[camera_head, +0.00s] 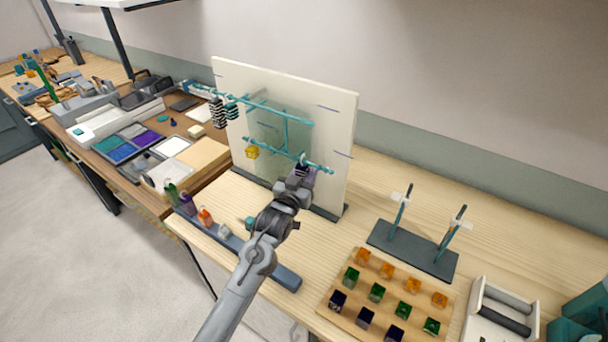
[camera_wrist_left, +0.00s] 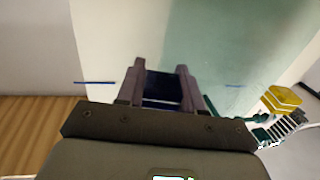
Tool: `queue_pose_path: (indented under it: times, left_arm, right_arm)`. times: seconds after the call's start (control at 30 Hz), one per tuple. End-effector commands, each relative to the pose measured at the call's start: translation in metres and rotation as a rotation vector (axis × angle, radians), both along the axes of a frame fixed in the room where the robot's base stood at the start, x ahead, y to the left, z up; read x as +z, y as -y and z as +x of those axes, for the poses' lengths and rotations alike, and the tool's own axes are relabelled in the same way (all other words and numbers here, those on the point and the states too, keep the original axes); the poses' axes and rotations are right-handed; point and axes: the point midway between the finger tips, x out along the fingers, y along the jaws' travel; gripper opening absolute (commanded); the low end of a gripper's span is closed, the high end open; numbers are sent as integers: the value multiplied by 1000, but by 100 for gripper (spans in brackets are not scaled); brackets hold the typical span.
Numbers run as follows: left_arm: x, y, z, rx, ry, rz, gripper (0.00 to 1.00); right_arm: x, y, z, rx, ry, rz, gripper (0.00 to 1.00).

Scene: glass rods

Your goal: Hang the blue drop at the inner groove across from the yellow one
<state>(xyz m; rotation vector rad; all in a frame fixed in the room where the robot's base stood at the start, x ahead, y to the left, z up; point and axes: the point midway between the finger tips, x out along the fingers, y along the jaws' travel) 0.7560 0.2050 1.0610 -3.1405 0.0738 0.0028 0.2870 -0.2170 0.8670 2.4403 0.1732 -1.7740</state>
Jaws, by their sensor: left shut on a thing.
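The white board (camera_head: 338,120) stands upright with a teal glass frame (camera_head: 286,135) in front of it. The yellow drop (camera_head: 252,152) hangs at the left part of the lower rod; it also shows at the right in the left wrist view (camera_wrist_left: 283,100). My left gripper (camera_head: 302,171) is at the right part of the lower rod, across the upright link from the yellow drop. It is shut on the dark blue drop, which shows between its fingers in the left wrist view (camera_wrist_left: 163,88). The gripper mostly hides the drop and its groove in the head view; I cannot tell whether it touches the rod.
Black-and-white striped drops (camera_head: 217,112) hang at the left of the upper rod. A wooden tray (camera_head: 347,321) of orange, green and dark blue blocks lies at the front right. A dark stand (camera_head: 412,250) with two upright rods is behind it. A dark bar (camera_head: 262,265) lies below my arm.

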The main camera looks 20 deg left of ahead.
Motion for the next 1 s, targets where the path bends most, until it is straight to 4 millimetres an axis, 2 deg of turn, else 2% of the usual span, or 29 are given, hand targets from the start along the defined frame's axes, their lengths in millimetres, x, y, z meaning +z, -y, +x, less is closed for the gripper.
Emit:
queue_pose_path:
  times: [0.53,1.0]
  left_arm:
    - [0,0,0,0,2,0,2]
    - [-9,0,0,0,2,0,2]
  right_arm:
    - [0,2,0,5,0,-7,43]
    - [-2,2,0,6,-1,-8,43]
